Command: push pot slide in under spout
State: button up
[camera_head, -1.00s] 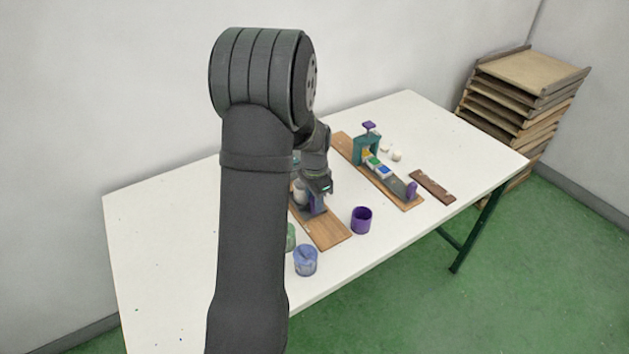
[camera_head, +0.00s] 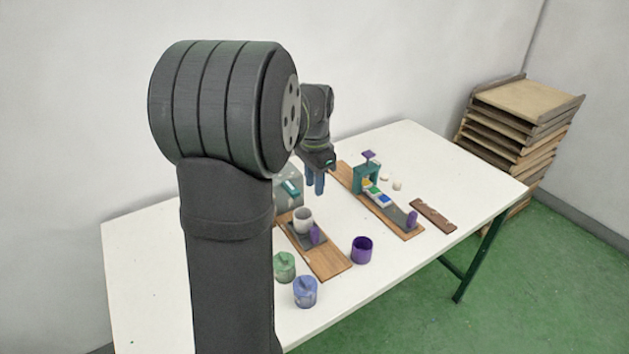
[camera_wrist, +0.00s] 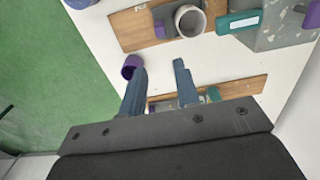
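A white-grey pot (camera_head: 303,219) stands on a dark slide (camera_head: 298,237) on the left wooden board. The slide has a purple handle (camera_head: 315,234) at its front end. Behind the pot is a grey block with a teal part (camera_head: 289,187), partly hidden by my arm; I cannot make out a spout. In the wrist view, the pot (camera_wrist: 190,21) and the purple handle (camera_wrist: 159,30) show at the top, with the teal part (camera_wrist: 240,21) to their right. My gripper (camera_head: 315,191) is above the table between the two boards, fingers apart and empty. It also shows in the wrist view (camera_wrist: 160,75).
The right board (camera_head: 407,233) carries a teal stand (camera_head: 366,180), coloured blocks and a purple handle. A purple cup (camera_head: 362,250), a green jar (camera_head: 284,267) and a blue jar (camera_head: 305,292) stand near the front. A brown strip (camera_head: 433,215) lies at right.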

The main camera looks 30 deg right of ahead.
aim_at(314, 228)
jog(key=shift+o, duration=1.4)
notch_tip(314, 228, down, 19)
jog(key=m, duration=1.8)
jog(key=shift+w, duration=0.1)
grip_shut()
